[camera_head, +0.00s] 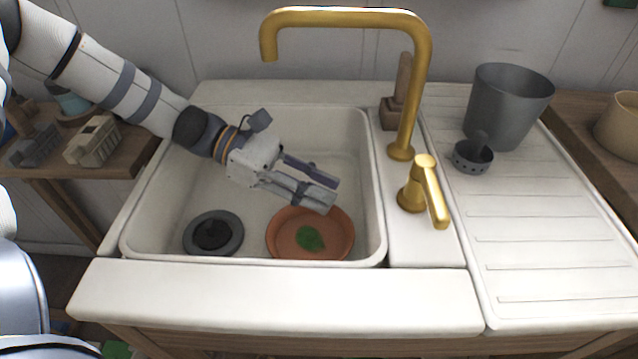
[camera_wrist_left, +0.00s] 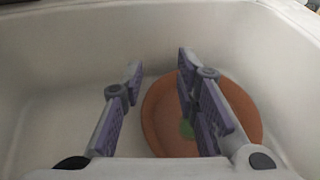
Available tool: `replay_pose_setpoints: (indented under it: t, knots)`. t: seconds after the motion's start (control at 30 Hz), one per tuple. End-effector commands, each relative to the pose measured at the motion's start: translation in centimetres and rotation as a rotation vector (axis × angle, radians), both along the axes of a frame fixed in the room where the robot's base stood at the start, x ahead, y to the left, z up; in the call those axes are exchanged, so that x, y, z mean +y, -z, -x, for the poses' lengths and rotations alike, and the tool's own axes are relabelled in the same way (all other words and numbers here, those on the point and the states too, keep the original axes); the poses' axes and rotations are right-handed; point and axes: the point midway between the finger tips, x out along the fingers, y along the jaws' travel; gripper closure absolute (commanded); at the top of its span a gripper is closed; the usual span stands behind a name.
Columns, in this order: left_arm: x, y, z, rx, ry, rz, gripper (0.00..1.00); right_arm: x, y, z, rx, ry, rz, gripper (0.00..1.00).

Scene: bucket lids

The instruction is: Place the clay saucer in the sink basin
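The clay saucer (camera_head: 285,236) is a shallow orange-brown dish with a green patch in its middle. It lies in the front right part of the white sink basin (camera_head: 185,185), near the front wall. My left gripper (camera_head: 331,194) reaches into the basin, with its fingers over the far edge of the saucer. In the left wrist view, the gripper (camera_wrist_left: 160,65) is open with a gap between its fingers. The saucer (camera_wrist_left: 161,112) shows behind and beside the right finger, which hides part of it. I cannot tell whether that finger touches it. My right gripper is not in view.
A dark round drain piece (camera_head: 213,234) lies left of the saucer. The gold faucet (camera_head: 415,100) and its handle (camera_head: 430,190) stand right of the basin. A grey bucket (camera_head: 505,105) and small strainer cup (camera_head: 472,157) stand on the ribbed drainboard (camera_head: 550,250).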

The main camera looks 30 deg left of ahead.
Motion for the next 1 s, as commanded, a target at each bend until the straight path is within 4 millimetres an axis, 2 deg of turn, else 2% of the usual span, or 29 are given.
replay_pose_setpoints:
  t: [0.27,0.37,0.6,0.7,0.83,1.0]
  knots:
    - [0.0,-0.5,0.0,-0.003,0.0,0.0,0.71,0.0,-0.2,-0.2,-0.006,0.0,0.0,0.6]
    - [1.5,-1.4,0.3,-0.008,-0.004,-0.002,0.71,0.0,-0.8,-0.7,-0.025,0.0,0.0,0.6]
    - [7.5,-3.8,2.1,-0.012,-0.004,-0.002,0.71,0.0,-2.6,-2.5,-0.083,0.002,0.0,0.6]
    - [9.3,-4.2,2.7,-0.007,-0.003,-0.001,0.71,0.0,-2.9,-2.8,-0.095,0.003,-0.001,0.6]
    - [10.6,-4.5,3.2,-0.002,0.0,0.0,0.71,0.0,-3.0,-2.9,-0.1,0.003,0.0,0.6]
    - [10.9,-4.4,3.3,0.002,0.001,-0.001,0.71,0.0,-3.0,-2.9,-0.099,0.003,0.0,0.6]
